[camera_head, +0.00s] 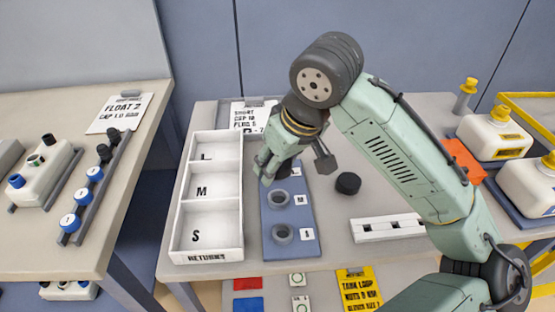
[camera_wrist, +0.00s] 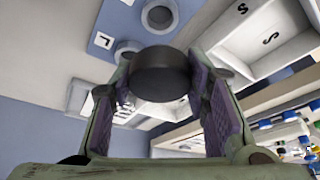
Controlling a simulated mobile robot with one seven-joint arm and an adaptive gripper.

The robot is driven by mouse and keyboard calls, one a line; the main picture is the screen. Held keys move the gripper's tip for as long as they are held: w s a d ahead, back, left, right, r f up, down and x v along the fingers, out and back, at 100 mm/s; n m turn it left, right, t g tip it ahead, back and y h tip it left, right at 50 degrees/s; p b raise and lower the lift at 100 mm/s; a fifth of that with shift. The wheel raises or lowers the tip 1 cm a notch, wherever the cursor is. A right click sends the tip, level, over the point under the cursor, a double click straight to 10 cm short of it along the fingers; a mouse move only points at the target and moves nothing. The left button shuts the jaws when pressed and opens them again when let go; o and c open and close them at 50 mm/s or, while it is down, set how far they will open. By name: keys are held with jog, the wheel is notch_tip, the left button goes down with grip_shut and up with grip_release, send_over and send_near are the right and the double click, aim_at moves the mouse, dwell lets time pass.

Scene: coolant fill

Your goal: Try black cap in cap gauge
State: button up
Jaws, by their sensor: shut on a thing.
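My gripper (camera_head: 268,166) is over the far end of the blue cap gauge (camera_head: 288,232), a plate with grey rings marked M and S showing; its far end is hidden behind my gripper. In the wrist view, the fingers (camera_wrist: 160,92) are shut on a black cap (camera_wrist: 160,70), held by its sides. The cap gauge (camera_wrist: 105,15) lies beyond it, with the ring by the letter L (camera_wrist: 103,40) just past the cap. The cap appears apart from the ring.
A white returns tray (camera_head: 243,225) with L, M and S compartments stands left of the gauge. Another black cap (camera_head: 348,183) lies on the table to the right, near a white slotted block (camera_head: 387,228). White jugs (camera_head: 492,137) stand at far right.

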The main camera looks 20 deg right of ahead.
aim_at(287, 175)
jog(key=shift+s, duration=0.1)
jog(key=shift+f, duration=0.3)
jog(key=shift+f+b, duration=1.95)
jog(key=shift+f, duration=0.55)
jog(key=shift+f, duration=0.65)
jog(key=o, duration=1.1)
jog(key=v, duration=1.2)
